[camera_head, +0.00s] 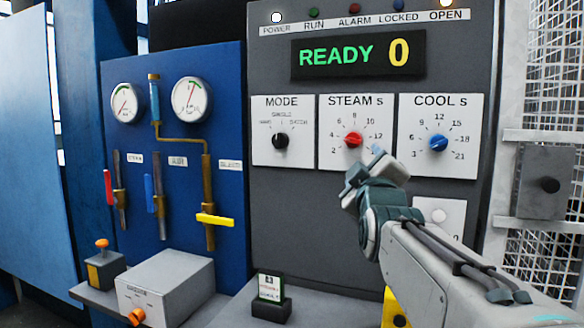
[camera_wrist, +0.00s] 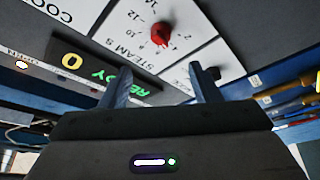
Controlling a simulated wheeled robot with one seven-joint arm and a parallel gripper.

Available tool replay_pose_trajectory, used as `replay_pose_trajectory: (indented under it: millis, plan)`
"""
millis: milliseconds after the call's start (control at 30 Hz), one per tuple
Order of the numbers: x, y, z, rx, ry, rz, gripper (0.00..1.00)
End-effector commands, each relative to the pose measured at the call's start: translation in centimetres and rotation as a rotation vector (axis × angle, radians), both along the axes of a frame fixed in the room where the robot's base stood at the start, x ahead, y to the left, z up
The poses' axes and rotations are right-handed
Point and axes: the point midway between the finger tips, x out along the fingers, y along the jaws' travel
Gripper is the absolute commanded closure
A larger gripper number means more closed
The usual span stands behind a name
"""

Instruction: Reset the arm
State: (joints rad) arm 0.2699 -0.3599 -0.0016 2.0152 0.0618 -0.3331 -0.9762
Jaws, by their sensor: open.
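My arm (camera_head: 450,262) reaches in from the lower right in the head view. My gripper (camera_head: 366,168) is in front of the grey control panel (camera_head: 300,215), just below and right of the red STEAM knob (camera_head: 353,140). In the wrist view my gripper (camera_wrist: 162,82) has its two fingers apart with nothing between them. The red knob (camera_wrist: 161,34) shows beyond the fingers there. I cannot tell the exact gap between fingertips and panel. The arm hides part of a lower white plate (camera_head: 440,215).
The display (camera_head: 358,54) reads READY 0; the POWER and OPEN lamps are lit. Black MODE knob (camera_head: 280,141) and blue COOL knob (camera_head: 439,142) flank the red one. A blue valve panel (camera_head: 227,110) stands left, a grey box (camera_head: 165,280) below it, mesh guard (camera_head: 556,85) right.

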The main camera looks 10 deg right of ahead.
Motion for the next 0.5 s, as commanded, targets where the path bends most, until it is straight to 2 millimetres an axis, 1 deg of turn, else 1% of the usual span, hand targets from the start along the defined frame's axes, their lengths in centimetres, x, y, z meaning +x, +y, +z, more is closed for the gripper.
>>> replay_pose_trajectory:
  millis: [167,267,367,467,500]
  plan:
    - [0.1,0.3,0.0,0.003,0.003,0.006,0.43]
    - [0.3,0.7,-1.0,0.04,0.041,0.023,0.43]
    - [0.5,1.9,-3.8,0.146,0.148,0.064,0.43]
    - [0.0,3.9,-8.4,0.313,0.319,0.105,0.43]
    - [-0.6,4.8,-10.5,0.388,0.399,0.112,0.43]
